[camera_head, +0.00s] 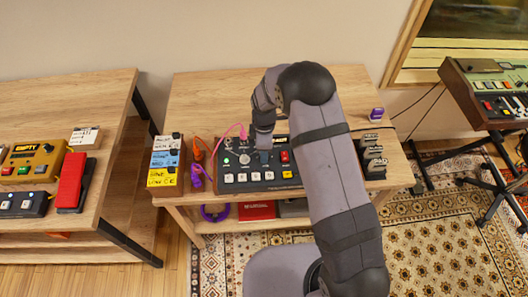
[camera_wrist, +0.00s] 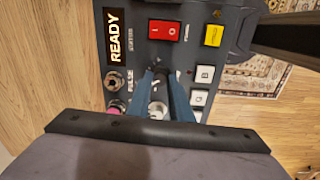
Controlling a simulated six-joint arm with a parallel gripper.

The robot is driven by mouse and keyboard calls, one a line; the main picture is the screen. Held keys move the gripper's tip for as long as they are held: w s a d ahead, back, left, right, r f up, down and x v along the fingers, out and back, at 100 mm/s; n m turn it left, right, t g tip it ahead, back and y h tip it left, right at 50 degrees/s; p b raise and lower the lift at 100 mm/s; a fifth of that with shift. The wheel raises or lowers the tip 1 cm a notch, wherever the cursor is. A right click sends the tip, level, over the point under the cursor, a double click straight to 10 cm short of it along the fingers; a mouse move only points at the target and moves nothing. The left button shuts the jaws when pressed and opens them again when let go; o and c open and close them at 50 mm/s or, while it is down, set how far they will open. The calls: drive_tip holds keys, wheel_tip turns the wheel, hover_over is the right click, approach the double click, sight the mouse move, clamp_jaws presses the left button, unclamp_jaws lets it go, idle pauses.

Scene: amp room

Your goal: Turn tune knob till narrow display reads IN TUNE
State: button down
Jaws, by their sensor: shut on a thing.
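The dark control box (camera_head: 240,178) stands on the middle wooden table, and its panel (camera_wrist: 137,60) fills much of the wrist view. My gripper (camera_head: 264,148) reaches down onto the panel from behind my arm's bend. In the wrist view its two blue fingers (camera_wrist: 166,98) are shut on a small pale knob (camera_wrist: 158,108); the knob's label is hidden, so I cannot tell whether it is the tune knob. A narrow display (camera_wrist: 115,38) on the panel reads READY, not IN TUNE.
A red rocker switch (camera_wrist: 165,30), a yellow button (camera_wrist: 212,36) and white buttons (camera_wrist: 205,74) lie near my fingers. A socket (camera_wrist: 112,80) is beside them. Orange and purple plugs (camera_head: 196,178) and labelled cards (camera_head: 163,162) stand left of the box; dark blocks (camera_head: 372,158) stand right.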

drive_tip(key=c, duration=1.6)
unclamp_jaws()
drive_tip(key=shift+r, duration=0.15)
drive_tip(key=shift+s+r+b, duration=0.1)
drive_tip(key=shift+r+b, duration=1)
drive_tip(key=shift+r, duration=2.5)
